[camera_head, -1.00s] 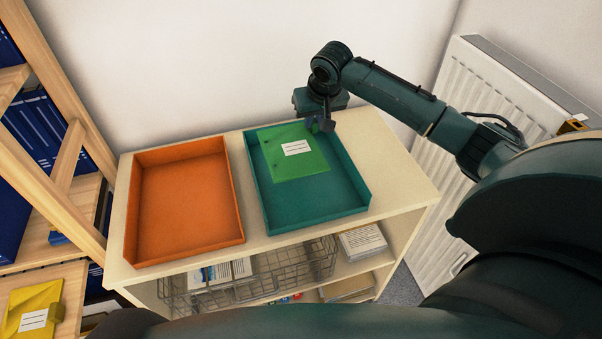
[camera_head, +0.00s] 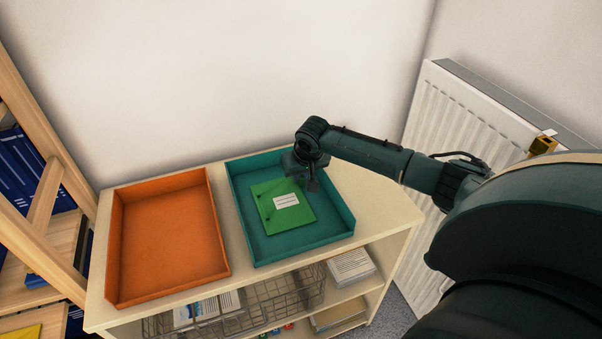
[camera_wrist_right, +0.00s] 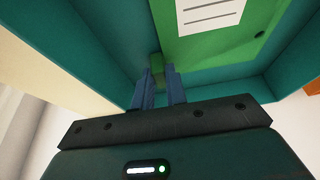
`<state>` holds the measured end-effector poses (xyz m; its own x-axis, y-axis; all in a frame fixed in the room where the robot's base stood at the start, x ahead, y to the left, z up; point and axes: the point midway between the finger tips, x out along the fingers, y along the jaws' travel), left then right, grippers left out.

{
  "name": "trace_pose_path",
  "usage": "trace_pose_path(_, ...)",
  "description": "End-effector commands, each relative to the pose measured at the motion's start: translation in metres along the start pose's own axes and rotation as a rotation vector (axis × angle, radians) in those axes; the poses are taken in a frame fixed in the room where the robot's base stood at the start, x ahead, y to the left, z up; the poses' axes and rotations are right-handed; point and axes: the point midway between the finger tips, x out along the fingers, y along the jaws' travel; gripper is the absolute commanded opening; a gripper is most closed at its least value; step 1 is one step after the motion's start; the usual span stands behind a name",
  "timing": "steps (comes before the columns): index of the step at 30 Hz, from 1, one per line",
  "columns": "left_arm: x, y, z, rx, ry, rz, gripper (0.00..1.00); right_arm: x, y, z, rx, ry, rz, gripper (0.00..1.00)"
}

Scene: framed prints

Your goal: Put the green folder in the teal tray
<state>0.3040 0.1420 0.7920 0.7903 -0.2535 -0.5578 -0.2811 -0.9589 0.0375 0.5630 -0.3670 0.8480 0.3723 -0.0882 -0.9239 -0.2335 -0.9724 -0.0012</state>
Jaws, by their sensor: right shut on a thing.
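The green folder (camera_head: 283,207), with a white label, is inside the outline of the teal tray (camera_head: 302,249), towards its back. Whether it touches the tray floor is hard to tell. My right gripper (camera_head: 312,183) is at the folder's back right corner. In the right wrist view, the gripper's blue fingers (camera_wrist_right: 159,88) are shut on a small green tab at the edge of the folder (camera_wrist_right: 222,36), with the tray's teal walls (camera_wrist_right: 225,88) around it. My left gripper is not in view.
An empty orange tray (camera_head: 168,240) stands left of the teal one on the pale cabinet (camera_head: 385,210). A wire basket (camera_head: 245,305) is on the shelf below. A white radiator (camera_head: 470,130) stands at the right, and a wooden shelf (camera_head: 45,205) with blue binders at the left.

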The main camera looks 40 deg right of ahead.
Motion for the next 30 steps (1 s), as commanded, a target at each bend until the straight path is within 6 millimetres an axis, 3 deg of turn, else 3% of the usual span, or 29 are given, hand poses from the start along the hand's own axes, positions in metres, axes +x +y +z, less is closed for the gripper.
trace_pose_path(5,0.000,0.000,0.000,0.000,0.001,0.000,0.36,0.002,0.000,0.001,0.001,0.000,0.000,0.00)
trace_pose_path(6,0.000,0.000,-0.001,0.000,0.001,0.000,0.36,0.002,0.000,0.001,0.000,0.000,0.000,0.15)
trace_pose_path(14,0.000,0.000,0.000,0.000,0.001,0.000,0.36,0.002,0.000,0.001,0.000,0.000,0.000,0.35)
trace_pose_path(23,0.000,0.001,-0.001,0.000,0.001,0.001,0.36,-0.003,0.001,-0.001,0.000,0.002,0.000,0.35)
trace_pose_path(30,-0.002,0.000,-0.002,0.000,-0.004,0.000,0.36,-0.043,0.001,-0.001,-0.001,0.002,-0.001,0.35)
